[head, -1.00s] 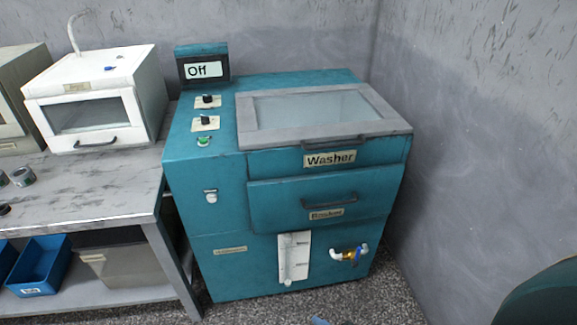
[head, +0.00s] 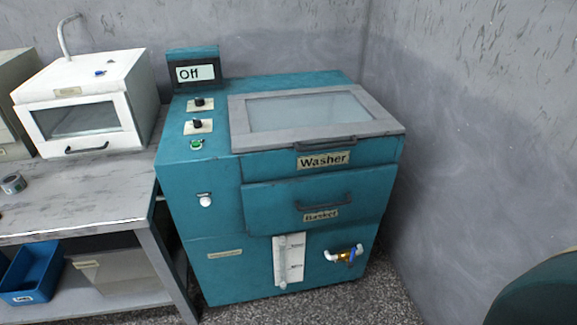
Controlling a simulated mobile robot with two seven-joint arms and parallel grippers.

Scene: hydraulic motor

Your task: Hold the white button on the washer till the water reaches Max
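The teal washer (head: 215,240) stands against the back wall, with its glass lid closed and its basket drawer shut. The white button (head: 205,201) is on the washer's front at the upper left, below the green knob. The water gauge (head: 289,260) is a white strip with a clear tube low on the front; its marks are too small to read and I cannot make out a water level. The display (head: 195,72) on top reads "Off". Neither of my grippers is in view, and nothing touches the button.
A grey workbench (head: 85,205) stands left of the washer, with a white cabinet (head: 88,110) on it and a blue bin (head: 35,270) below. A dark teal rounded shape (head: 540,295) fills the lower right corner.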

